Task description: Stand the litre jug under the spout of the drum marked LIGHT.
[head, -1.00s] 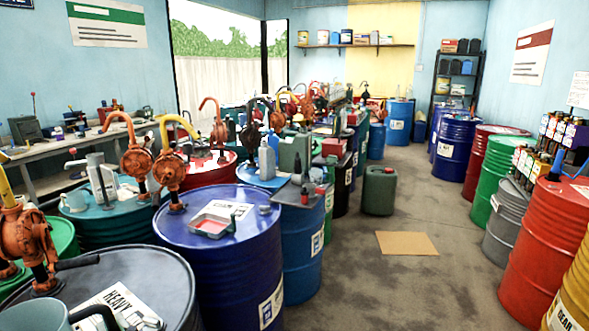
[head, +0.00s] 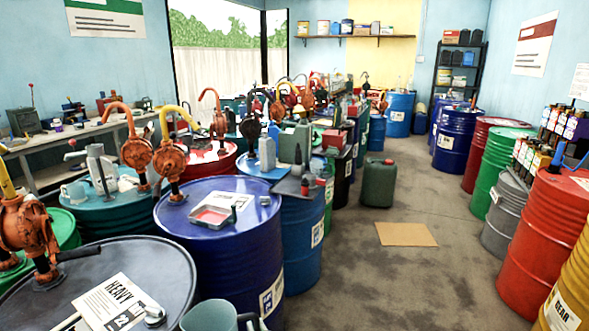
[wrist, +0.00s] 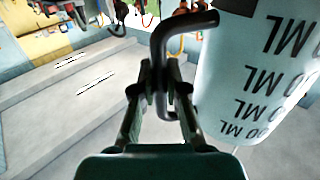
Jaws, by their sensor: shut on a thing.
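The litre jug (head: 208,318) is a pale grey-blue vessel at the bottom edge of the head view, with only its upper part in frame. In the wrist view the jug (wrist: 262,85) fills the right side and shows dark ML markings. My gripper (wrist: 161,92) is shut on its dark, hooked handle (wrist: 187,24). The front-left dark drum (head: 85,268) has a card reading HEAVY (head: 120,300). I cannot read LIGHT on any drum; the cards farther back are too small.
A blue drum (head: 232,262) behind the jug carries a tray with a red inside (head: 213,217). Orange pumps (head: 168,158) stand on several drums. A green jerrycan (head: 379,183) and a flat cardboard sheet (head: 406,234) are on the floor. The aisle (head: 385,290) at right is otherwise clear.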

